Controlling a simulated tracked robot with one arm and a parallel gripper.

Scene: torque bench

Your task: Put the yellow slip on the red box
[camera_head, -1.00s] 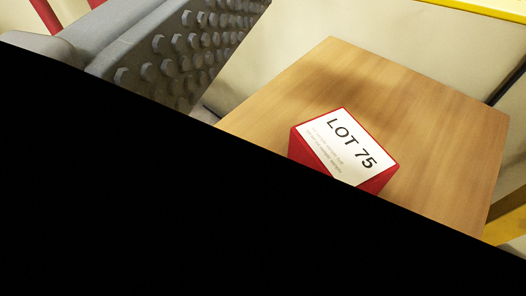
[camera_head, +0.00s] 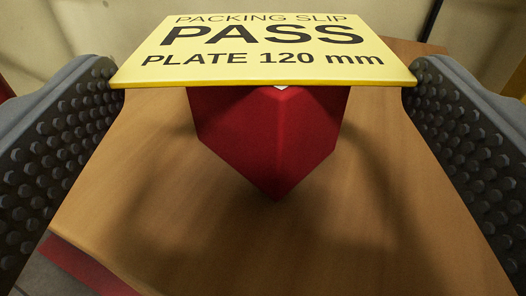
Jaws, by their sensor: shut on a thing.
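The yellow slip (camera_head: 262,50) is a flat card reading "PACKING SLIP PASS PLATE 120 mm". My gripper (camera_head: 263,78) is shut on it, with one studded grey finger at its left edge and one at its right. The red box (camera_head: 275,135) stands on the wooden table, seen corner-on below the slip. The slip looks nearly level and covers the box's top from this view, apart from a small white bit of the label at the near corner. I cannot tell whether the slip touches the box.
The wooden table top (camera_head: 255,245) is bare around the box, with shadows on it. A red strip (camera_head: 85,266) shows below the table's near left edge. A pale wall stands behind.

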